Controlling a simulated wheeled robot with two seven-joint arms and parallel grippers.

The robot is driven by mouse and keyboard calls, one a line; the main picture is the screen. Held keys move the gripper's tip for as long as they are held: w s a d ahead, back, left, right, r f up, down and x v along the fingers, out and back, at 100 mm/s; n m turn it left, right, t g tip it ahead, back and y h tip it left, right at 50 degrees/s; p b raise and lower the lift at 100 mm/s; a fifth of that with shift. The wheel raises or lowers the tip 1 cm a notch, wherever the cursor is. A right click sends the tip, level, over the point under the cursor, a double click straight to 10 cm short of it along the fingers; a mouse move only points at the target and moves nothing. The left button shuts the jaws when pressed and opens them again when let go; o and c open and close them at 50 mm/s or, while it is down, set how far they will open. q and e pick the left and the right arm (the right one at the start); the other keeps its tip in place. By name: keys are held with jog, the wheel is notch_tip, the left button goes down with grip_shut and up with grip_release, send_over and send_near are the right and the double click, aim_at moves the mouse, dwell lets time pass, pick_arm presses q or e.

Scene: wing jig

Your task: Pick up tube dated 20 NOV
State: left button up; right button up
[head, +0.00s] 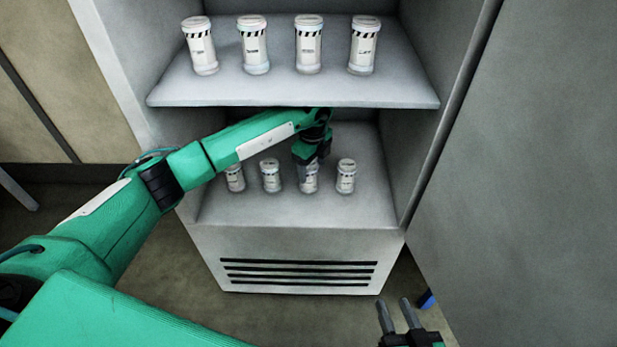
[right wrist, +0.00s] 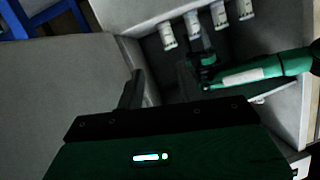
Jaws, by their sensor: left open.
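Several white-capped tubes with white labels and striped bands stand upright in a row on the lower shelf: the first (head: 235,178), second (head: 270,176), third (head: 309,180) and fourth (head: 346,176) from the left. More stand on the upper shelf (head: 205,55). The label dates are too small to read. My left gripper (head: 309,164) is open, pointing down over the third lower tube and covering its cap. I cannot tell whether its fingers touch the tube. My right gripper (head: 399,316) is open and empty, low in front of the cabinet; its parted fingers show in the right wrist view (right wrist: 161,88).
The open grey cabinet has an upper shelf board (head: 290,92) just above my left arm. Side walls enclose both shelves. A large grey panel (head: 530,170) stands at the right. Vent slots (head: 298,273) mark the cabinet base.

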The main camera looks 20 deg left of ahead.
aim_at(311, 177)
pick_arm(q)
jog(key=f+b, duration=0.2)
jog(key=shift+a+f, duration=0.2)
jog(key=shift+f, duration=0.2)
notch_tip(311, 177, down, 2)
jog(key=b, duration=0.2)
jog(key=shift+f+b, duration=0.15)
jog(key=shift+b, duration=0.15)
pick_arm(e)
jog(key=w+d+r+t, duration=0.1)
jog(key=d+r+t, duration=0.1)
jog(key=r+t, duration=0.4)
jog(key=w+d+r+t+y, duration=0.1)
jog(key=d+r+t, duration=0.2)
jog(key=r+t, duration=0.4)
notch_tip(311, 177, up, 7)
jog(key=shift+w+d+f, duration=0.2)
jog(key=shift+w+d, duration=0.1)
pick_arm(q)
jog(key=c, duration=1.1)
